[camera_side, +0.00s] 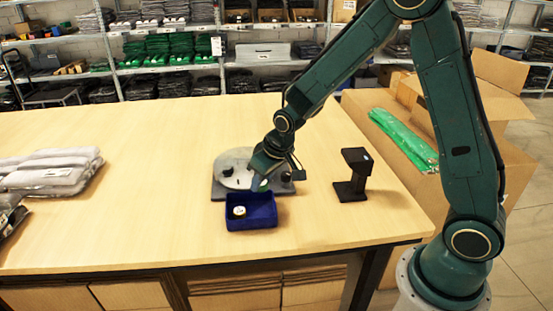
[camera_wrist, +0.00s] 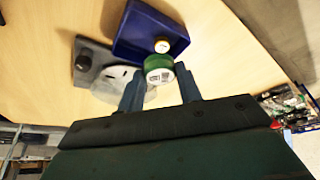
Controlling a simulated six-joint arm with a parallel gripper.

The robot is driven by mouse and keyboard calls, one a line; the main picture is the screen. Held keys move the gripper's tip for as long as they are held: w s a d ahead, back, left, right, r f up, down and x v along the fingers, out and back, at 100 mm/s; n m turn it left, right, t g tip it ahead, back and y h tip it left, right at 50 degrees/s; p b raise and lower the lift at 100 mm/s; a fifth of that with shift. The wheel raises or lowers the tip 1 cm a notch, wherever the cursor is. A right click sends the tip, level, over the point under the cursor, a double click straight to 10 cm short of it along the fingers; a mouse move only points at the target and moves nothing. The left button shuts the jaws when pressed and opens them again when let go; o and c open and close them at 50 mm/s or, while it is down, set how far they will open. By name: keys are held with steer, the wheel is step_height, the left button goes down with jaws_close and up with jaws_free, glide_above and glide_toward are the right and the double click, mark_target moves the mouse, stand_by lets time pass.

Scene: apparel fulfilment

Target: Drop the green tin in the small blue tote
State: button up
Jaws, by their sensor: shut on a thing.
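The green tin (camera_wrist: 158,66) with a pale label is between the fingertips of my gripper (camera_wrist: 160,84), which is shut on it. In the side view my gripper (camera_side: 263,184) points down just above the back edge of the small blue tote (camera_side: 262,222), and the tin is mostly hidden there. The tote also shows in the wrist view (camera_wrist: 135,30), just beyond the tin. A small round item with a pale top (camera_side: 239,211) lies inside the tote, and it also shows in the wrist view (camera_wrist: 162,45). I cannot tell the tin's exact height over the tote.
A grey device with a pale round plate (camera_side: 233,168) stands right behind the tote. A black stand (camera_side: 352,176) is to the right. Folded grey garments in clear wrap (camera_side: 50,172) lie at the left. The table (camera_side: 150,220) between them is clear.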

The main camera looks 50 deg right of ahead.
steer(key=shift+w, duration=0.1)
steer(key=w+d+f+m+g+h, duration=0.1)
steer(key=w+d+f+m+h, duration=0.2)
steer(key=m, duration=0.6)
steer(key=shift+d+x, duration=0.3)
steer(key=shift+x, duration=1.25)
steer(key=shift+w, duration=0.15)
steer(key=shift+f, duration=2.05)
steer(key=o, duration=1)
steer(key=shift+o, duration=0.2)
steer(key=shift+r, duration=0.15)
